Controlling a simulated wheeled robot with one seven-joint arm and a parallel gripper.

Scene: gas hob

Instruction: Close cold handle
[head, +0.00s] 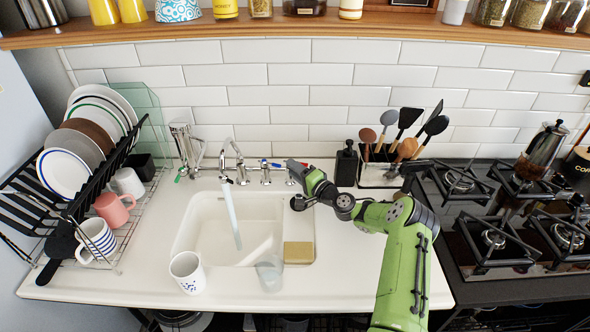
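The sink tap (224,168) is chrome and stands behind the white basin. A stream of water (231,212) runs from it into the sink. A small blue-tipped lever (264,162), which looks like the cold handle, is at the back of the counter right of the spout, with a bit of red beside it. My gripper (294,172) is just right of this lever, over the back right corner of the basin. Its fingers are small and dark here, so I cannot tell whether they touch the handle or are open.
The white sink basin (190,222) has a patterned cup (187,272) and a clear glass (270,272) at its front edge, and a sponge (298,252). A dish rack (75,215) is on the left. A black soap bottle (346,163) and utensil holder (378,176) stand right of my gripper, near the hob (500,282).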

